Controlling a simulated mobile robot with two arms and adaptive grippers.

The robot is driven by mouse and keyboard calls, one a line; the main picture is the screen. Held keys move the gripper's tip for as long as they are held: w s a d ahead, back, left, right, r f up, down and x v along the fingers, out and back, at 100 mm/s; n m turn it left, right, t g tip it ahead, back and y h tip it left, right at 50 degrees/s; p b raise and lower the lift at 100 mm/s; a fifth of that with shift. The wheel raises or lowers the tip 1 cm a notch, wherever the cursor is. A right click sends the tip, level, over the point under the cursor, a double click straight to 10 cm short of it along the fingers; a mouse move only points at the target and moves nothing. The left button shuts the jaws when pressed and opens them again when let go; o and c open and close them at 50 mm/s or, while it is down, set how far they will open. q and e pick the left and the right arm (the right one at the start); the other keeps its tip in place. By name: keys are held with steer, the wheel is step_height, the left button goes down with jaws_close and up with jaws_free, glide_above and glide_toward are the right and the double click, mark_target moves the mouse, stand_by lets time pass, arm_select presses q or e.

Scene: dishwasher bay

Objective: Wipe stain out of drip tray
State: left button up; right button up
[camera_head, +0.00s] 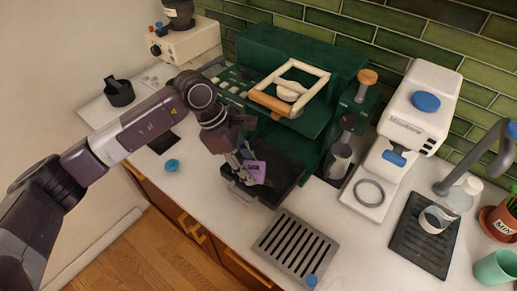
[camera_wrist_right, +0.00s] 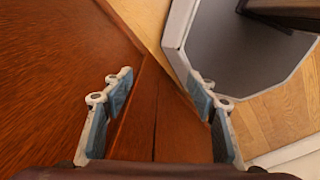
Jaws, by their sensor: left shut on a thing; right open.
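My left gripper (camera_head: 245,163) is shut on a small purple cloth or sponge (camera_head: 258,173). It holds it low over the dark drip tray (camera_head: 287,187) at the front of the green coffee machine (camera_head: 270,50). I cannot tell whether the purple piece touches the tray floor. No stain can be made out; the gripper covers part of the tray. A slotted metal grate (camera_head: 297,247) lies on the counter in front of the tray. My right gripper (camera_wrist_right: 160,88) is open and empty in the right wrist view, facing brown wood panels; it is not in the head view.
A grinder (camera_head: 190,42) and a black cup (camera_head: 119,92) are at the left. A white machine (camera_head: 423,105), a black mat (camera_head: 422,240) with a cup, and a faucet (camera_head: 480,160) are at the right. A blue round piece (camera_head: 172,165) lies left of the tray.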

mark_target(259, 161)
arm_select(q)
steer(key=shift+w+d+r+n+t+p, duration=0.25)
steer(key=shift+w+d+n, duration=0.15)
steer(key=shift+d+n, duration=0.15)
steer(key=shift+w+d+r+n+t+p, duration=0.15)
steer(key=shift+w+d+r+n+p, duration=0.1)
steer(key=shift+w+d+n, duration=0.25)
steer(key=shift+d+n, duration=0.15)
steer(key=shift+n, duration=0.3)
steer(key=shift+w+d+n+t, duration=0.15)
steer(key=shift+w+n+t, duration=0.05)
steer(key=shift+n+t, duration=0.1)
steer(key=shift+f, duration=0.8)
steer(key=shift+f+b, duration=0.8)
steer(key=shift+f, duration=1.4)
arm_select(e)
steer(key=shift+w+a+r, duration=0.1)
steer(key=shift+w+a, duration=0.2)
steer(key=shift+w, duration=0.4)
arm_select(q)
steer(key=shift+f+b, duration=0.55)
steer(key=shift+f, duration=0.05)
arm_select(e)
steer(key=shift+a+f, duration=0.2)
steer(key=shift+f, duration=0.35)
arm_select(q)
steer(key=shift+f+b, duration=0.5)
arm_select(e)
steer(key=shift+f, duration=0.5)
